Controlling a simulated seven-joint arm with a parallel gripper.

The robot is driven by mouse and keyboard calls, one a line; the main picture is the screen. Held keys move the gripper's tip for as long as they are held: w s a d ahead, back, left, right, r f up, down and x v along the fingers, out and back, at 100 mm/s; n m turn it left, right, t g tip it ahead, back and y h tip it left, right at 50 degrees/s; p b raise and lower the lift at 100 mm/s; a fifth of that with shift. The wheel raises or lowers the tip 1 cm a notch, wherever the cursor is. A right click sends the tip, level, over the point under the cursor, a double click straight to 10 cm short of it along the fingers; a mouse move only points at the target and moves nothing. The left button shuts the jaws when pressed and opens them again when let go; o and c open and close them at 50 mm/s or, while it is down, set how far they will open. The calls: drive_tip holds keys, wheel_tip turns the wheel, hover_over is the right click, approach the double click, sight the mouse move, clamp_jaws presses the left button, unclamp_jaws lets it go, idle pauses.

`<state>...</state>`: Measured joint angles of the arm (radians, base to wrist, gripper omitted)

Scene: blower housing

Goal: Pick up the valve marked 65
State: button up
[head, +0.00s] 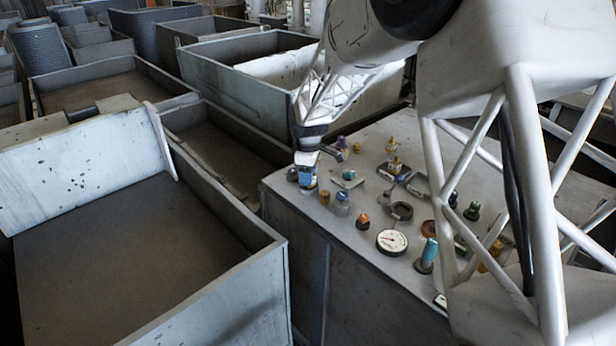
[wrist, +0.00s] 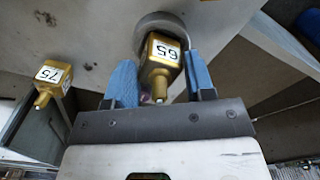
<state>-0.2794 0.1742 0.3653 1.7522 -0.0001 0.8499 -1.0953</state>
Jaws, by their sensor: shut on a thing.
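The valve marked 65 (wrist: 160,58) is a gold, boxy piece with a white number label and a small pale tip. It sits between the two blue fingers of my gripper (wrist: 161,75) in the wrist view, and the gripper is shut on it. A round grey ring shows behind the valve; I cannot tell whether the two touch. A similar gold valve marked 75 (wrist: 52,78) is to the left, outside the fingers. In the head view my gripper (head: 306,172) is low at the left end of the grey bench top, and the held valve cannot be made out.
The grey bench top (head: 345,240) carries several small parts, including a round white gauge (head: 392,242) and a teal-topped piece (head: 427,256). Large open grey bins (head: 110,240) stand to the left and behind. The bench's left edge is close to my gripper.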

drive_tip(key=shift+r, duration=0.5)
drive_tip(key=shift+s+r, duration=0.1)
drive_tip(key=shift+r, duration=0.85)
drive_tip(key=s+d+r, duration=0.1)
drive_tip(key=s+d, duration=0.3)
drive_tip(key=s, duration=1.1)
drive_tip(key=shift+d+r, duration=0.15)
drive_tip(key=shift+s, duration=0.1)
